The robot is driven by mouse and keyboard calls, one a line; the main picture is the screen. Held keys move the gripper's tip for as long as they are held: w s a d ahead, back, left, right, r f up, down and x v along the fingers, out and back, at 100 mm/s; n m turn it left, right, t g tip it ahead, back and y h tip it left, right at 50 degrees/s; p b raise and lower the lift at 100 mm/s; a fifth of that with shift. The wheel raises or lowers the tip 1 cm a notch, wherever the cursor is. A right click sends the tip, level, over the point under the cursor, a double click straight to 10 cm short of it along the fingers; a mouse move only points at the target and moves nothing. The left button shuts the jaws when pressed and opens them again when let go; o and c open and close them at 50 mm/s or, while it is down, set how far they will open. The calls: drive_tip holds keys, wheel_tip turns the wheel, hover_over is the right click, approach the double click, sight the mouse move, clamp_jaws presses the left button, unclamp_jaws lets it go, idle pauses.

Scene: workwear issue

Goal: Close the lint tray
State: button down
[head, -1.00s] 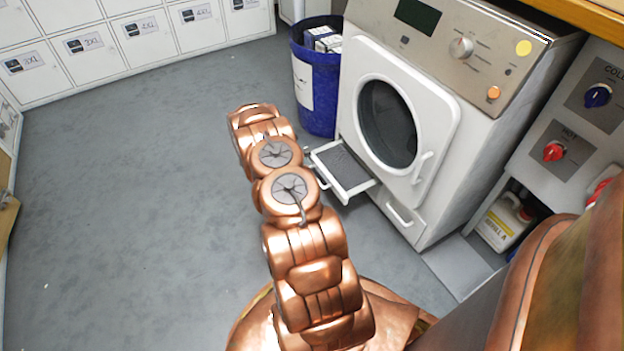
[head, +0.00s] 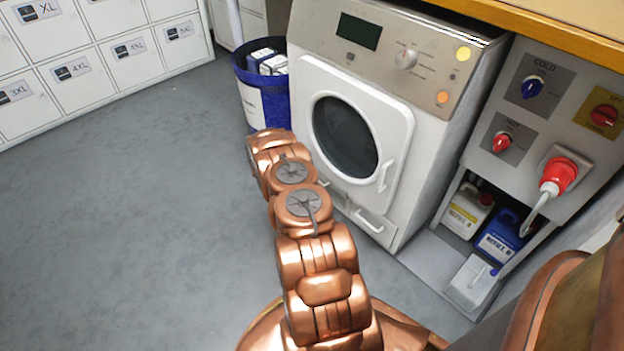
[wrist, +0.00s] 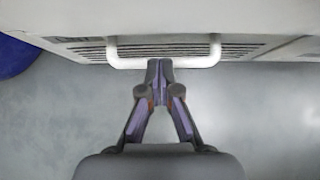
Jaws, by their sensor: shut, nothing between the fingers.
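The lint tray (wrist: 240,50) shows in the wrist view as a slotted white front with a white bar handle (wrist: 122,62). It sits in or nearly in the dryer (head: 437,150), low on its front. I cannot tell if it is fully flush. My gripper (wrist: 159,66) is shut and empty, with its fingertips at the middle of the handle. I cannot tell whether they touch it. In the head view my arm hides my gripper and most of the tray.
A blue bin (head: 262,100) stands left of the dryer. A lower panel with a handle (head: 370,222) is right of the tray. Jugs (head: 468,210) stand under the valve panel (head: 520,130) at right. Lockers (head: 120,55) line the back left. The floor at left is clear.

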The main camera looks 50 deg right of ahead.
drive_tip(key=shift+d, duration=0.1)
drive_tip(key=a+f+p+v, duration=0.1)
drive_tip(key=p+v, duration=0.2)
drive_tip(key=v, duration=1)
drive_tip(key=shift+a+f, duration=0.15)
drive_tip(key=shift+a, duration=0.35)
drive_tip(key=shift+w, duration=0.15)
